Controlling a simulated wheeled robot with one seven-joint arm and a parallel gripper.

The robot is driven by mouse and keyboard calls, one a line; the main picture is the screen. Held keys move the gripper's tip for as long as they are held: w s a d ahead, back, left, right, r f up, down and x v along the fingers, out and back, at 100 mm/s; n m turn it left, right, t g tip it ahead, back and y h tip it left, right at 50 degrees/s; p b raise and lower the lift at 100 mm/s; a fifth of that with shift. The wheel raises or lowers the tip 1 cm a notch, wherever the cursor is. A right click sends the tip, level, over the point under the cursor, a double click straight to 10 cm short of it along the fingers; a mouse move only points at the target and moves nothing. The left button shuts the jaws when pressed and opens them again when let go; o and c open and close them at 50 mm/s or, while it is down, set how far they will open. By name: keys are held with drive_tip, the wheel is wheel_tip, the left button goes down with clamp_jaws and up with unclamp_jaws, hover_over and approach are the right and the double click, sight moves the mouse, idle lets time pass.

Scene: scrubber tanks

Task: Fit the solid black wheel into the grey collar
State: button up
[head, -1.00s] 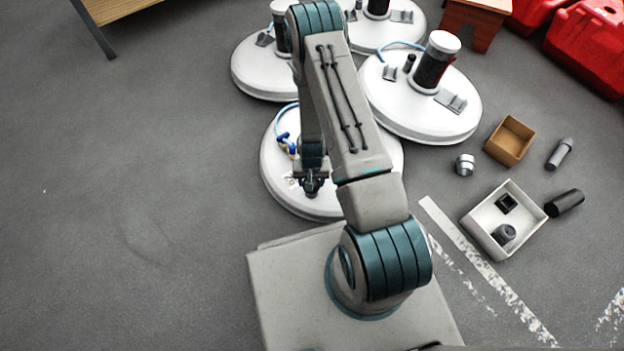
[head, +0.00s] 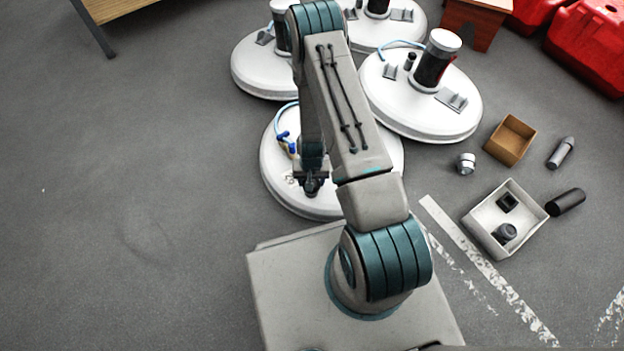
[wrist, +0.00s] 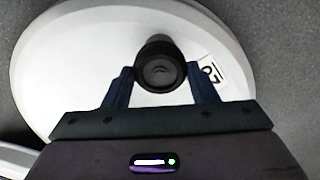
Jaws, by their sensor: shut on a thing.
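My gripper (head: 311,184) is over the front part of the nearest white tank lid (head: 279,182). In the wrist view its two blue fingers (wrist: 160,78) are shut on a round black wheel (wrist: 161,71), one finger on each side. The wheel's dark round face is turned towards the wrist camera. A dark rounded part shows just beyond the wheel; I cannot tell whether it belongs to the wheel or to the lid. I cannot make out the grey collar; the wheel and gripper hide the spot beneath them. A white label (wrist: 210,71) is on the lid beside the wheel.
Blue and yellow fittings with a light blue hose (head: 284,141) sit on the same lid, left of my arm. More white tanks (head: 420,98) stand behind. At right are a white tray (head: 484,238) with dark parts, a brown box (head: 510,140) and loose cylinders. The left floor is clear.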

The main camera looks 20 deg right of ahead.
drive_tip(key=shift+f+b, duration=0.4)
drive_tip(key=shift+f, duration=0.15)
drive_tip(key=shift+c, duration=0.3)
drive_tip(key=o, duration=1.6)
drive_tip(key=shift+r+p, duration=2.5)
drive_tip(key=shift+r, duration=1.05)
